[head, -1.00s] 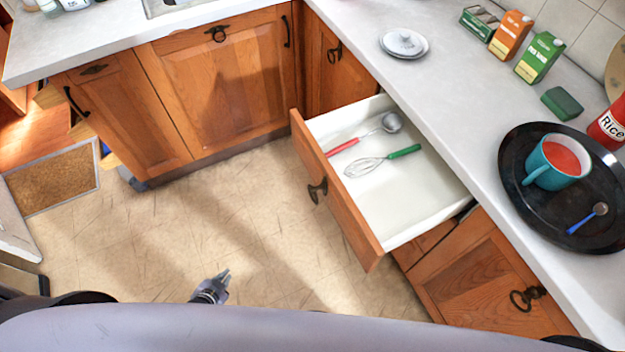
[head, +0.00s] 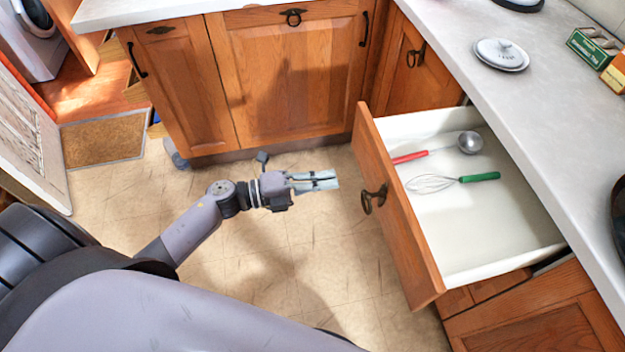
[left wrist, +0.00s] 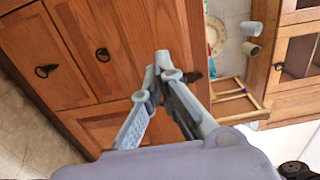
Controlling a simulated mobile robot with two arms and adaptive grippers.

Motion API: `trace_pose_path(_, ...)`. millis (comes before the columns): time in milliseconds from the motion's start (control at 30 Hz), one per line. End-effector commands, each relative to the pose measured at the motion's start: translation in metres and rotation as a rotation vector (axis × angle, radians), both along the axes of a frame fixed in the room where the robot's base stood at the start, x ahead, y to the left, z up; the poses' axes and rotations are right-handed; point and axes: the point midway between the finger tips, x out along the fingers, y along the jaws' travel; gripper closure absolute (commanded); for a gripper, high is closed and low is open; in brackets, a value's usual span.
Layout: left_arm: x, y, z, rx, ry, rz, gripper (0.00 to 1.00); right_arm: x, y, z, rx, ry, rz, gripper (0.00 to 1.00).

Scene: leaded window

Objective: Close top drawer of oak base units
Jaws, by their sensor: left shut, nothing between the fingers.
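The top drawer (head: 402,232) of the oak base units stands pulled out, its wooden front facing left with a dark ring handle (head: 373,198). Inside its white box lie a ladle with a red handle (head: 437,148) and a whisk with a green handle (head: 453,182). My left gripper (head: 336,181) is shut and empty, a short way left of the drawer front and pointing at it, not touching. In the left wrist view the left gripper's fingers (left wrist: 163,68) meet at the tips in front of wooden cabinet fronts (left wrist: 75,50). My right gripper is not in view.
The grey worktop (head: 530,110) runs above the drawer, with a white lid (head: 501,54) and a green carton (head: 592,46) on it. Other oak cabinets (head: 290,80) stand shut at the back. The tiled floor (head: 330,260) before the drawer is clear. A brown doormat (head: 104,139) lies at left.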

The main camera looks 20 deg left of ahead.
Motion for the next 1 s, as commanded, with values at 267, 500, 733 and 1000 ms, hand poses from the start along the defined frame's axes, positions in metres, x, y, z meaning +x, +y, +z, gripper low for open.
trace_pose_path(267,0.034,-0.046,0.002,-0.005,0.000,0.002,1.00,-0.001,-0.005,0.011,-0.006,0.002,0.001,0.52)
trace_pose_path(500,0.048,-0.064,0.000,-0.003,0.002,0.003,1.00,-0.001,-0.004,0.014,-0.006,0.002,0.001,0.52)
trace_pose_path(733,0.049,-0.067,-0.001,-0.001,0.002,0.002,1.00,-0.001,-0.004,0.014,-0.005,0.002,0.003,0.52)
trace_pose_path(1000,0.050,-0.068,-0.001,-0.001,0.002,0.002,1.00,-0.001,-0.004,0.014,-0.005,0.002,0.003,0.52)
